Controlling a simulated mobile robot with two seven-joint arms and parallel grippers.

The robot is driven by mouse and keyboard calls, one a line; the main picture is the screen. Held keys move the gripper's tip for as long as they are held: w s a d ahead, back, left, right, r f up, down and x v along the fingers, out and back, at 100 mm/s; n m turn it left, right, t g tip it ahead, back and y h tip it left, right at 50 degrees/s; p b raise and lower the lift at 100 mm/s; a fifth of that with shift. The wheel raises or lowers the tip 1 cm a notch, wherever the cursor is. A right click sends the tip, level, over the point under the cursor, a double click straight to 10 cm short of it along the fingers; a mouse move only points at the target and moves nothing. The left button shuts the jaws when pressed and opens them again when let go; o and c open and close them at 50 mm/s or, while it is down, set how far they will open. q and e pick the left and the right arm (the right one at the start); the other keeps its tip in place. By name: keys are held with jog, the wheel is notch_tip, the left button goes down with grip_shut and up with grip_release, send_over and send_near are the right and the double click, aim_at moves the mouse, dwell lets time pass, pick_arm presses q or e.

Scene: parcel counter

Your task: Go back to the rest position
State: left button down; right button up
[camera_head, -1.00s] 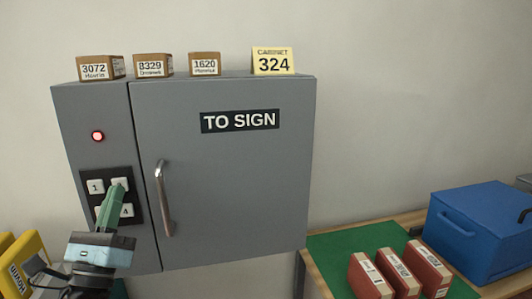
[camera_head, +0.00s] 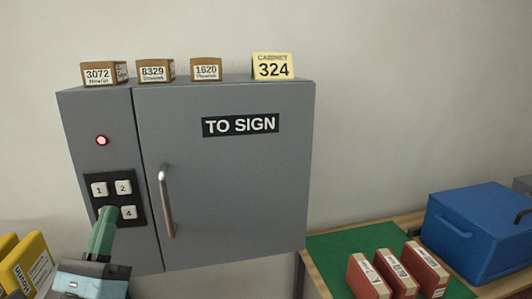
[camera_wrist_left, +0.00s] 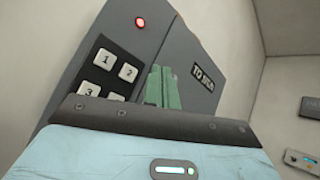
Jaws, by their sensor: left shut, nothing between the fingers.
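My left gripper (camera_head: 108,213) is shut and empty, with green fingers, at the lower left in front of the keypad (camera_head: 118,199). Its fingertips cover the lower left button; buttons 1, 2 and 4 show. I cannot tell whether the fingertips touch the keypad. In the left wrist view the shut fingers (camera_wrist_left: 162,88) stand to the right of the keypad (camera_wrist_left: 110,72), in front of the cabinet. The grey cabinet (camera_head: 235,185) has a door marked TO SIGN, a handle (camera_head: 166,200) and a red lit lamp (camera_head: 102,140). The door is closed. My right gripper does not show.
Several small things stand on the cabinet: boxes (camera_head: 155,73) and a yellow sign (camera_head: 273,66) reading 324. At the right, red binders (camera_head: 395,274) stand on a green mat (camera_head: 335,252) beside a blue box (camera_head: 475,230). Yellow binders (camera_head: 30,265) stand at the lower left.

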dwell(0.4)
pick_arm(q)
jog(key=s+f+n+g+y, duration=0.1)
jog(key=s+f+n+g, duration=0.15)
jog(key=f+n, duration=0.55)
jog(key=s+f+n+g+y+p, duration=0.1)
jog(key=f+n+g, duration=0.3)
jog(key=f, duration=0.8)
jog(key=s+f+n+g, duration=0.25)
jog(key=f+n, duration=0.35)
jog(key=f, duration=0.4)
jog(key=s+d+f+n+g, duration=0.2)
jog(key=s+f+n+g, duration=0.2)
jog(key=s+f, duration=0.6)
jog(key=s+d+f+n+g+h, duration=0.1)
jog(key=s+f+n+g, duration=0.3)
jog(key=s+f+n, duration=0.5)
jog(key=s+d+f, duration=0.1)
jog(key=s, duration=0.1)
jog(key=shift+s+d+g+h+p, duration=0.3)
jog(key=shift+s+d+p, duration=0.05)
jog(key=shift+s+p, duration=0.05)
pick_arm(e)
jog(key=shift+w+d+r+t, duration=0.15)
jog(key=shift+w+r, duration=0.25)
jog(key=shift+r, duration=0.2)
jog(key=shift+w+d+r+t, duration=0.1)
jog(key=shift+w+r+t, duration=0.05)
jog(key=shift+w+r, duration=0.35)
